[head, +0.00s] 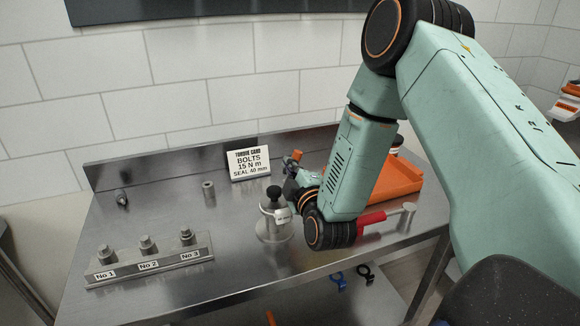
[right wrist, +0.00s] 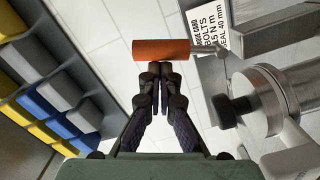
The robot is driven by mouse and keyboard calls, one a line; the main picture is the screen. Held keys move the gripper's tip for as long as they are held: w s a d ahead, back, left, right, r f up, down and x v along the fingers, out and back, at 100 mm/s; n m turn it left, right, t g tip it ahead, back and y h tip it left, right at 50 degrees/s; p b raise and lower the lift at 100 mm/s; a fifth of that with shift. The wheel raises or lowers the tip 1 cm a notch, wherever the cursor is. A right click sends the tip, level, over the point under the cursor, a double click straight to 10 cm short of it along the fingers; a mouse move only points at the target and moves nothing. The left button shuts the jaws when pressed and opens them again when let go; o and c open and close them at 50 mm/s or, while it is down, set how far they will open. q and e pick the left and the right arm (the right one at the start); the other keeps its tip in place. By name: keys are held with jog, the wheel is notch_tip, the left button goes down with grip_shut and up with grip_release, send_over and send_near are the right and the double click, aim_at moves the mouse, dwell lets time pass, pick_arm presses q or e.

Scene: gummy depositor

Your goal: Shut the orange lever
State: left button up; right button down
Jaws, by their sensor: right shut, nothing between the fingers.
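The orange lever (right wrist: 160,49) is a short orange cylinder on a thin metal rod, close in front of my fingertips in the right wrist view. Its rod runs right to the steel depositor (right wrist: 262,98), which has a black knob. In the head view the orange grip (head: 297,154) shows small behind the depositor (head: 273,230). My right gripper (right wrist: 160,70) is shut and empty, its tips right at the lever's edge; I cannot tell whether they touch. In the head view the right gripper (head: 291,170) is partly hidden by its own wrist. My left gripper is out of view.
A bolt rack (head: 150,262) labelled No 1 to No 3 stands at the left. A torque card (head: 248,165) is at the back. An orange tray (head: 400,181) and a red-handled tool (head: 371,218) lie right. The steel table (head: 190,222) is clear between rack and depositor.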

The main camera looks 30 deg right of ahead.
jog(key=shift+s, duration=0.2)
jog(key=shift+w, duration=0.15)
jog(key=shift+d+m, duration=0.25)
jog(key=shift+m, duration=0.15)
jog(key=s+d+f+m+p, duration=0.1)
jog(key=d+f+m, duration=0.3)
jog(key=m, duration=0.7)
jog(key=shift+s+d+y, duration=0.25)
jog(key=shift+d+y, duration=0.15)
jog(key=shift+d, duration=0.4)
jog(key=shift+d+f, duration=0.1)
jog(key=shift+f, duration=0.1)
